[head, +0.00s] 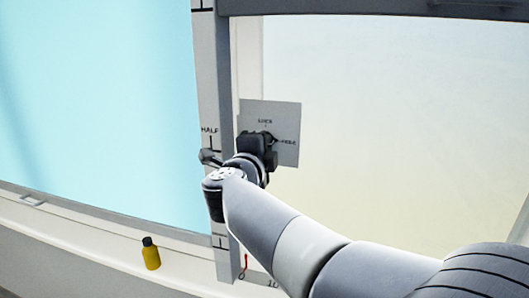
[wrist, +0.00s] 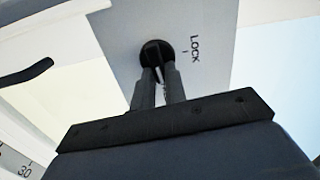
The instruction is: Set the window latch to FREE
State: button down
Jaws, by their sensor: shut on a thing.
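The window latch is a small dark knob on a grey plate (head: 286,117) fixed at the left edge of the right-hand pane. The plate carries LOCK at its top and FREE at its right. In the wrist view the round dark knob (wrist: 155,47) sits between the fingertips, with LOCK to its right. My gripper (head: 266,145) is in front of the plate and covers much of the knob in the head view. Its two fingers (wrist: 159,72) are shut on the knob. Which mark the knob points to I cannot tell for sure.
A grey upright (head: 225,90) with a HALF mark and a dark handle (head: 209,156) stands just left of the plate. A yellow bottle (head: 151,254) with a dark cap stands on the sill at lower left. My arm crosses the lower right.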

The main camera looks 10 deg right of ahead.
jog(key=shift+f+m, duration=0.1)
jog(key=shift+m, duration=0.5)
jog(key=c, duration=1.4)
grip_release()
jog(key=shift+c, duration=0.2)
jog(key=shift+s, duration=0.1)
jog(key=b+v, duration=0.2)
jog(key=v, duration=0.8)
jog(key=shift+s+a, duration=0.15)
jog(key=shift+s, duration=0.1)
jog(key=shift+w, duration=0.1)
